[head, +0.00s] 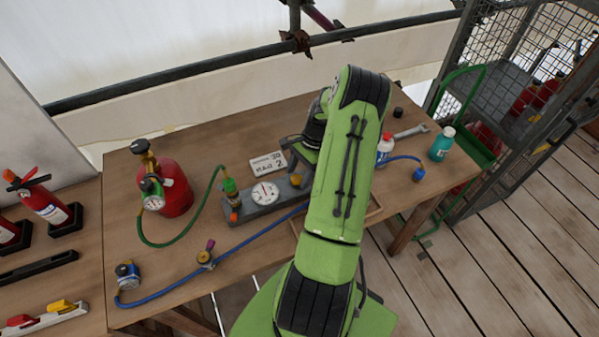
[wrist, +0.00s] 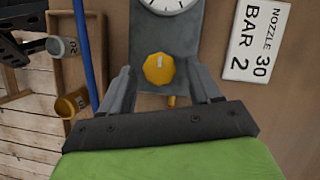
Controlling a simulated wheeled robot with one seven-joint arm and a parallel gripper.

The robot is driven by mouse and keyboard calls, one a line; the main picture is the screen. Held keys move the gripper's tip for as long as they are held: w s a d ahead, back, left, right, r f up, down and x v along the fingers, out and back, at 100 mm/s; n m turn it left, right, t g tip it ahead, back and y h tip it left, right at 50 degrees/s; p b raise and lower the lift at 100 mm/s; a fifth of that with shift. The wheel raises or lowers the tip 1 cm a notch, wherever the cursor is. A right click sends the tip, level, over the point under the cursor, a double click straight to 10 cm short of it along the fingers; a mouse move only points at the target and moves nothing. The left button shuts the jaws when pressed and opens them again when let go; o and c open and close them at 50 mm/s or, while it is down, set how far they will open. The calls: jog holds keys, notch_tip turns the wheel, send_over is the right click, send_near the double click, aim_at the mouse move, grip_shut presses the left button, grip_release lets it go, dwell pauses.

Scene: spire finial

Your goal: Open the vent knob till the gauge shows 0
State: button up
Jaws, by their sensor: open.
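The yellow vent knob (wrist: 159,69) has a pale pointer mark and sits on a grey manifold block (wrist: 185,30) in the wrist view. My gripper (wrist: 164,82) is open, with one finger on each side of the knob; I cannot tell whether either finger touches it. The gauge (wrist: 172,4) is cut off at the top of the wrist view. In the head view the gauge (head: 264,193) shows a white face with a red needle, too small to read. My arm and gripper (head: 300,158) cover the area by the block's right end.
A sign (wrist: 253,40) reads "NOZZLE 30 BAR 2". A green hose (head: 182,241) joins the block to a red cylinder (head: 174,188). A blue hose (head: 240,245) runs in front of the block. A wooden tray (wrist: 67,22) with small jars lies left in the wrist view.

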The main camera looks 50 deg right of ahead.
jog(key=c, duration=1.1)
jog(key=shift+o, duration=0.2)
jog(key=shift+n, duration=0.4)
jog(key=n, duration=0.2)
jog(key=n+g+b, duration=0.1)
jog(key=n+g, duration=0.1)
jog(key=n, duration=0.1)
jog(key=shift+w+n, duration=0.3)
jog(key=shift+w, duration=0.05)
jog(key=n+g, duration=0.1)
jog(key=n, duration=0.1)
jog(key=n+g+h+b, duration=0.1)
jog(key=n, duration=0.2)
jog(key=shift+w+a+r+n, duration=0.1)
jog(key=shift+w+n, duration=0.1)
jog(key=shift+n, duration=0.1)
jog(key=o, duration=1.1)
jog(key=shift+c, duration=0.2)
